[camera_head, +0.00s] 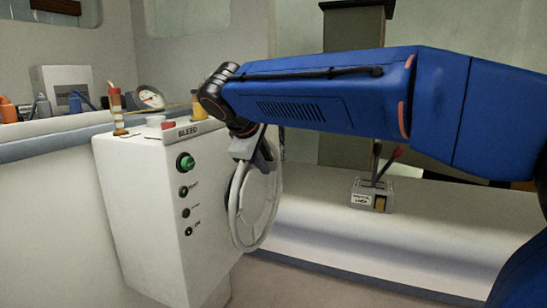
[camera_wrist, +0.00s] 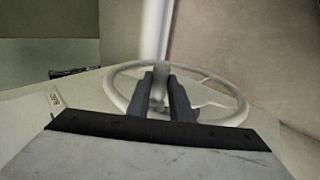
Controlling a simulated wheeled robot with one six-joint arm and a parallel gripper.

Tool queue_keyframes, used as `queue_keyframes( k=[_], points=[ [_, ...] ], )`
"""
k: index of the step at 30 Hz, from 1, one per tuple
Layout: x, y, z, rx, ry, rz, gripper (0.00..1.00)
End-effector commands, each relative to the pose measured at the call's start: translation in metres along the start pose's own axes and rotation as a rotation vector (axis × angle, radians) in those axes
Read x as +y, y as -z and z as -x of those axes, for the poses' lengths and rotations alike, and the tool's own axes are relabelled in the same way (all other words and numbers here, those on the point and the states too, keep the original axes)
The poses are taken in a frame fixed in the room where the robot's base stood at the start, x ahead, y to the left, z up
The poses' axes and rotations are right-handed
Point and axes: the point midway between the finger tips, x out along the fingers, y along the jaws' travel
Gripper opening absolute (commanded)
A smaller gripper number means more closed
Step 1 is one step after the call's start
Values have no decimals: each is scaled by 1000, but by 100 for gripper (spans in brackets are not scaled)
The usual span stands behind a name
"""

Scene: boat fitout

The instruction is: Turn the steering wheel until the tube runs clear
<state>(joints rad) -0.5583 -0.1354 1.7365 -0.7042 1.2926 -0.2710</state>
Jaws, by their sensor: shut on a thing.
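The white steering wheel (camera_head: 236,208) is mounted on the right side of a white console (camera_head: 150,230) labelled BLEED. My gripper (camera_head: 262,158) is at the upper part of the wheel, shut on it. In the wrist view, the dark fingers (camera_wrist: 161,100) stand either side of a pale part at the near rim of the wheel (camera_wrist: 215,78); whether this is the rim or a knob is unclear. A small upright piece with red, white and amber bands (camera_head: 117,110) stands at the console's left edge. I cannot tell for sure which thing is the tube.
The console front has a green button (camera_head: 186,161) and several smaller ones. A round gauge (camera_head: 150,98) and an amber-coloured upright piece (camera_head: 197,104) are behind its top. A small lever box (camera_head: 371,196) sits on the white bench (camera_head: 320,235) to the right.

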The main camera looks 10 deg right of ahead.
Motion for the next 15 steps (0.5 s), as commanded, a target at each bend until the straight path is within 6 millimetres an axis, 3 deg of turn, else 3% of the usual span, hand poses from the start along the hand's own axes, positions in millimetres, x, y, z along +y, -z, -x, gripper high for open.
queue_keyframes(
  k=[15],
  points=[
    [-58, 4, 8, 3, -367, 8, 0]
  ],
)
